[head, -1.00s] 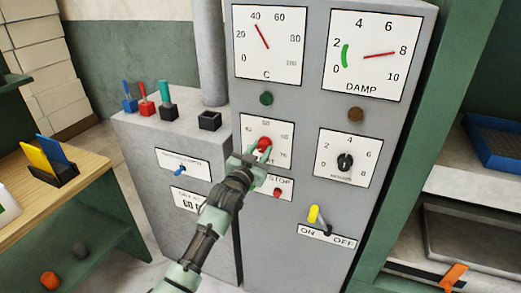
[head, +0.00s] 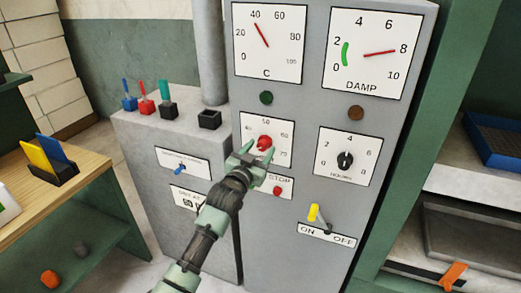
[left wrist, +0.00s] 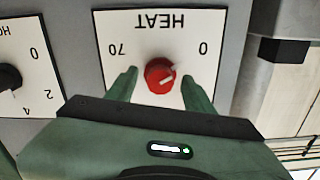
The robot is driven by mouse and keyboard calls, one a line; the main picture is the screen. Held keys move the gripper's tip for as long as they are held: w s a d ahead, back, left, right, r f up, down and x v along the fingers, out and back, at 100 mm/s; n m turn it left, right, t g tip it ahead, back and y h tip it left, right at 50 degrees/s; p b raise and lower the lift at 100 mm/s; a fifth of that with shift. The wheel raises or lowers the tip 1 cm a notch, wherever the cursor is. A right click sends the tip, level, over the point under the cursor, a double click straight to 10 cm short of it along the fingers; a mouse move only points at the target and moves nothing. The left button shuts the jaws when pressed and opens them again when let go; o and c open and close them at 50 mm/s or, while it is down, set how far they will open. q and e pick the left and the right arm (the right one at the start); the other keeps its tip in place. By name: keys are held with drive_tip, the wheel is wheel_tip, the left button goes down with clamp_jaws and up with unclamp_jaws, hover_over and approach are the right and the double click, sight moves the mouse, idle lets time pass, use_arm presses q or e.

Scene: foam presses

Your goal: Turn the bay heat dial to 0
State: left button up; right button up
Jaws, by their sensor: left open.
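The red heat dial knob (head: 264,143) sits on a white plate marked HEAT on the grey cabinet. In the left wrist view the knob (left wrist: 160,75) appears upside down, with 70 at left and 0 at right. Its pale mark lies on the right half, on the side of the 0; I cannot tell the exact reading. My left gripper (head: 259,151) is open just in front of and below the knob. In the left wrist view its fingers (left wrist: 160,88) stand on either side of the knob, with gaps showing. My right gripper is out of view.
A red STOP button (head: 277,190) is just below the dial. An HOURS dial (head: 345,161) is to its right. A yellow ON/OFF lever (head: 314,213) is lower right. C (head: 270,60) and DAMP (head: 374,75) gauges are above. Several coloured levers (head: 146,105) stand on the left box.

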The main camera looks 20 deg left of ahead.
use_arm(q)
drive_tip(key=s+b, duration=0.1)
drive_tip(key=s, duration=0.6)
drive_tip(key=shift+s+a+b, duration=0.15)
drive_tip(key=shift+s+b, duration=0.05)
drive_tip(key=shift+b, duration=0.1)
drive_tip(key=shift+f, duration=0.1)
drive_tip(key=s+f+g, duration=0.3)
drive_tip(key=f+g, duration=0.1)
drive_tip(key=f, duration=1.8)
drive_tip(key=s+f+g, duration=0.3)
drive_tip(key=s+f, duration=0.4)
drive_tip(key=f, duration=0.4)
drive_tip(key=s+f+g, duration=0.2)
drive_tip(key=s+f, duration=0.5)
drive_tip(key=f, duration=0.4)
drive_tip(key=s+f+g, duration=0.2)
drive_tip(key=s+f, duration=0.5)
drive_tip(key=s, duration=0.6)
drive_tip(key=s+d+f+g, duration=0.1)
drive_tip(key=s+f+g, duration=0.2)
drive_tip(key=s, duration=1.1)
drive_tip(key=s+f+g, duration=0.3)
drive_tip(key=s+f, duration=0.7)
drive_tip(key=s, duration=0.3)
drive_tip(key=shift+s+d+f+y, duration=0.25)
drive_tip(key=shift+f+y, duration=0.05)
